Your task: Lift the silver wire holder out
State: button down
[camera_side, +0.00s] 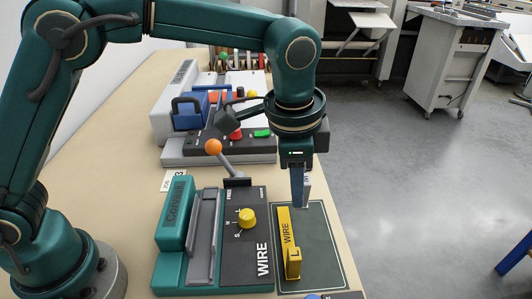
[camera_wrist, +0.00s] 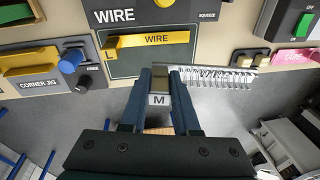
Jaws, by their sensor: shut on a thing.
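The silver wire holder (camera_wrist: 212,78) shows in the wrist view as a pale bar with lettering and a comb-like edge, running right from my gripper. A plate marked M (camera_wrist: 158,99) shows between the fingers. My gripper (camera_wrist: 158,78) is shut on the holder's near end. In the side view, my gripper (camera_side: 299,200) points down at the far part of the dark green mat (camera_side: 322,240). There the fingers hide most of the holder; only a pale sliver (camera_side: 308,184) shows behind them. I cannot tell whether the holder touches the mat.
The yellow wire holder (camera_side: 285,240), marked L, stands on the mat close to my gripper. The teal machine (camera_side: 174,215) with a yellow knob and an orange-tipped lever (camera_side: 213,147) is to the left. A grey machine (camera_side: 185,140) stands behind. Open floor lies right of the bench.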

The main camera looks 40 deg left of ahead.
jog(key=s+a+r, duration=0.1)
jog(key=s+a, duration=0.2)
jog(key=s, duration=0.5)
jog(key=s+a+r+n+g+h, duration=0.1)
jog(key=s+a, duration=0.2)
jog(key=s, duration=0.5)
jog(key=shift+s+a+r, duration=0.25)
jog(key=shift+a, duration=0.15)
